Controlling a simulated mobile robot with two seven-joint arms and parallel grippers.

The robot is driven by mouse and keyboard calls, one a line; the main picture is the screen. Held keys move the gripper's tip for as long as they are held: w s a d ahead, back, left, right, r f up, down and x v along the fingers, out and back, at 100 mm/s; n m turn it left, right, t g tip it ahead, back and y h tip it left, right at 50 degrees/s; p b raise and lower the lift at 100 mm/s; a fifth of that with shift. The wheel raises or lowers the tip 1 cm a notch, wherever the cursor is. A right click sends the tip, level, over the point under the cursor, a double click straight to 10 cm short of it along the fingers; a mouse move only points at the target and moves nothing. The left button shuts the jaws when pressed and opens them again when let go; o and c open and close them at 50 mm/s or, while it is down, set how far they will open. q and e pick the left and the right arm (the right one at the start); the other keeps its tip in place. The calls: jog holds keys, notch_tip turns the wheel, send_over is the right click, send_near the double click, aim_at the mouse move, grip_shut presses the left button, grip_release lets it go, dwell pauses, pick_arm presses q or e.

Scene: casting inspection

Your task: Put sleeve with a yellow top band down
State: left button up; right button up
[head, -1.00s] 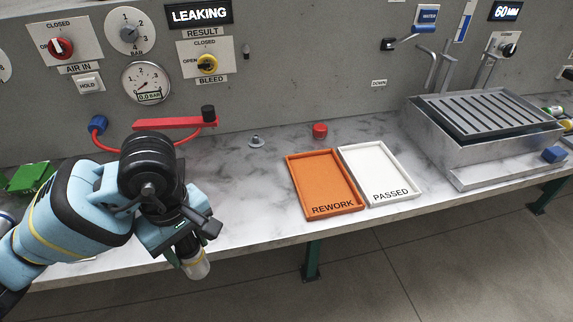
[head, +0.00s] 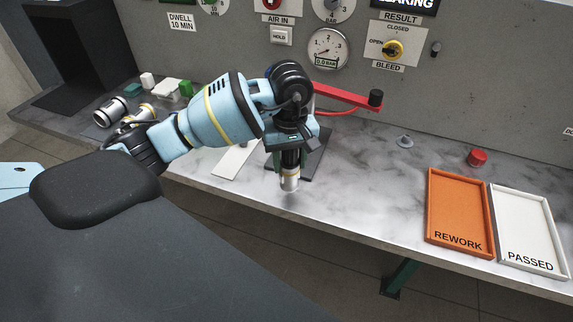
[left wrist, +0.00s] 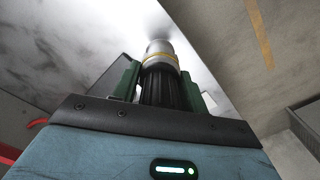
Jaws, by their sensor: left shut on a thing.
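The sleeve (head: 290,182) is a pale metal cylinder with a yellow band near its upper end. My left gripper (head: 291,160) is shut on it and holds it roughly upright, pointing down, over the front part of the marble bench (head: 350,195). In the left wrist view the sleeve (left wrist: 159,50) sticks out beyond the green fingers of the gripper (left wrist: 163,80), with the yellow band close to them. I cannot tell whether its lower end touches the bench. My right gripper is not in view.
A dark plate (head: 312,158) and a red arm (head: 345,97) stand behind the gripper. Metal cylinders (head: 109,112) lie at the left. The orange REWORK tray (head: 431,215) and white PASSED tray (head: 528,264) are at the right. Bare marble lies between gripper and trays.

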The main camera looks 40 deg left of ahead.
pick_arm(q)
jog(key=shift+w+a, duration=0.35)
jog(key=shift+w+a, duration=0.2)
jog(key=shift+a, duration=0.05)
jog(key=shift+f, duration=1.75)
jog(key=shift+a+f, duration=0.1)
jog(key=shift+f, duration=0.1)
jog(key=o, duration=1.3)
notch_tip(320, 180, up, 12)
jog(key=shift+r, duration=0.1)
